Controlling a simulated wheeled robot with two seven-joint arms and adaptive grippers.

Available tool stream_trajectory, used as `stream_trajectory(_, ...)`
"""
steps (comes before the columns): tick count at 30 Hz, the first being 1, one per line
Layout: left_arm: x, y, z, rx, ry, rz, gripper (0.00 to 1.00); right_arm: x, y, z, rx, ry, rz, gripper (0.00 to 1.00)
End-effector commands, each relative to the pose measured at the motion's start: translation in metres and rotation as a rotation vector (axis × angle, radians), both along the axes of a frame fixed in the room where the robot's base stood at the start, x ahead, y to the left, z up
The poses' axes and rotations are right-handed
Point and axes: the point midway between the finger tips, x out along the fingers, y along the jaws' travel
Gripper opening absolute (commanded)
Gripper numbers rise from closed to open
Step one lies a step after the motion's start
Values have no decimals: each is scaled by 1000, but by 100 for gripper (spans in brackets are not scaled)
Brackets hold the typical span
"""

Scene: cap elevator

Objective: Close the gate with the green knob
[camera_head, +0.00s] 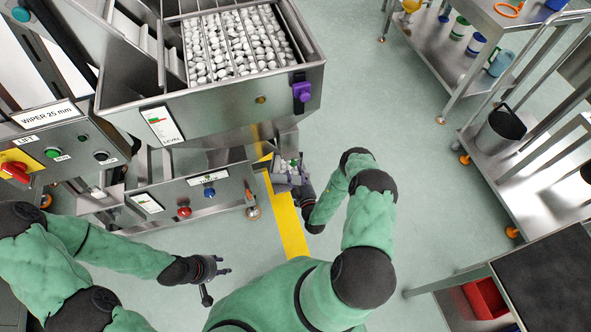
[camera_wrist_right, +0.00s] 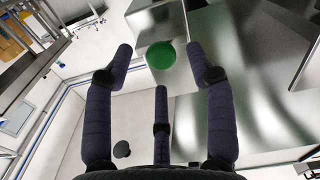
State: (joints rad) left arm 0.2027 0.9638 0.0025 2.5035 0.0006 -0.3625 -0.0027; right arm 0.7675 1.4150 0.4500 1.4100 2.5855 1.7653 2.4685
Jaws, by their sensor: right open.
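The green knob (camera_wrist_right: 161,55) is round and shows in the right wrist view between the spread fingers of my right gripper (camera_wrist_right: 160,62). A gap shows between the knob and the fingers on both sides. In the head view my right gripper (camera_head: 287,172) is by the lower right corner of the steel machine, largely hiding the knob. The gate itself is hard to make out; a steel surface (camera_wrist_right: 225,75) lies beside and behind the knob. My left gripper (camera_head: 215,273) is empty, fingers apart, over the floor left of centre.
The machine's hopper (camera_head: 235,45) holds several rows of white caps, with a purple knob (camera_head: 302,92) on its right side. Below are a lower panel (camera_head: 185,192) and a control panel (camera_head: 55,140) at left. Carts (camera_head: 490,30) stand at right. Floor between is clear.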

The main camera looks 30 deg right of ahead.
Motion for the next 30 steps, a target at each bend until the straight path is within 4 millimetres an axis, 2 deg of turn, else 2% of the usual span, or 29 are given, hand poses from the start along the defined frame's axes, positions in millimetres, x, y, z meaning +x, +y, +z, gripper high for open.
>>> stream_trajectory(6,0,0,-7,0,0,0,40,20,-5,-1,-1,0,0,56)
stream_trajectory(16,0,0,-8,0,0,0,40,23,-6,0,-1,1,-1,56)
stream_trajectory(17,0,0,-8,0,0,0,40,23,-6,0,-1,1,-1,53)
stream_trajectory(21,0,0,-8,0,0,0,40,23,-6,0,-1,1,-1,13)
stream_trajectory(23,0,0,-8,0,0,0,40,22,-6,0,-1,2,-1,0)
stream_trajectory(30,0,0,-8,0,0,0,40,22,-6,-1,1,5,-1,0)
